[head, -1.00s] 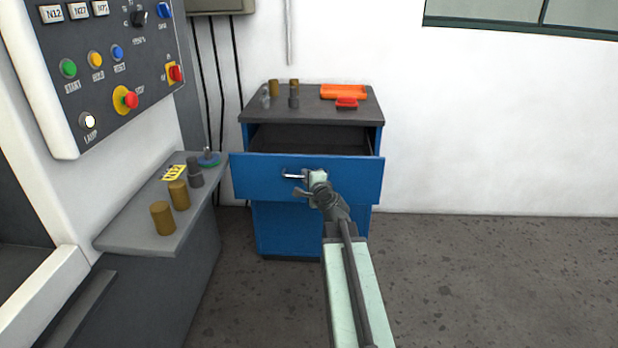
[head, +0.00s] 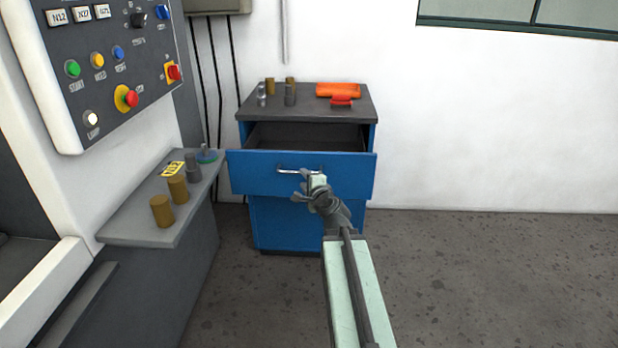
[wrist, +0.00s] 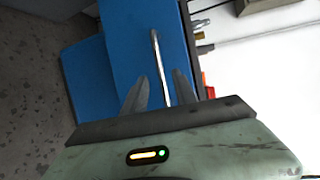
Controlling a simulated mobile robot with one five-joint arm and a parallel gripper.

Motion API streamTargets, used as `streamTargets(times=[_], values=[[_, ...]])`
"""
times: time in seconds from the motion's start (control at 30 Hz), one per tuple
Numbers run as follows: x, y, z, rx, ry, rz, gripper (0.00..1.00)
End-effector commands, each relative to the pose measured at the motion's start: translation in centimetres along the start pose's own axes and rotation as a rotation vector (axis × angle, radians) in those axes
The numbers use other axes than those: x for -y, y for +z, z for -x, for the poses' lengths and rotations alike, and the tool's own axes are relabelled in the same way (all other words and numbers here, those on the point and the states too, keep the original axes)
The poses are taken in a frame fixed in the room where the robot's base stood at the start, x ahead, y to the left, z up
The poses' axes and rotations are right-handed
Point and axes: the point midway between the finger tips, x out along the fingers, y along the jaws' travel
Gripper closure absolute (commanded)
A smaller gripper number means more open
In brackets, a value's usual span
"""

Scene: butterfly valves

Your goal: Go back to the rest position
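The blue cabinet (head: 285,228) stands against the wall with its top drawer (head: 250,173) pulled open; the inside that shows looks dark and empty. The drawer's silver bar handle (head: 290,169) is on the front face. My gripper (head: 305,187) is just in front of and below the handle's right part. In the wrist view, my gripper (wrist: 159,86) has its two dark fingers spread apart, with the handle (wrist: 157,58) showing between and beyond them. Nothing is held. Whether the fingers still overlap the bar in depth is hard to tell.
A control panel (head: 110,70) and a grey shelf (head: 150,215) with brown cylinders stand at left. The floor (head: 480,270) at right is clear.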

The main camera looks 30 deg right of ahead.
Motion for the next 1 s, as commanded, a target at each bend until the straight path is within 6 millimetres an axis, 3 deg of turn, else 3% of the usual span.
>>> streamTargets(times=[0.47,0.57,0.67,0.77,0.9,1.0], values=[[0.0,0.0,0.2,-0.001,0.0,0.0,0.66],[0.0,1.0,0.1,0.013,0.001,0.002,0.66],[-0.2,5.7,-0.6,0.074,0.006,0.014,0.66],[-1.2,13.6,-1.1,0.179,0.03,0.077,0.66],[-6.5,24.6,0.7,0.403,0.176,0.352,0.66],[-11.9,30.1,3.7,0.58,0.321,0.629,0.66]])
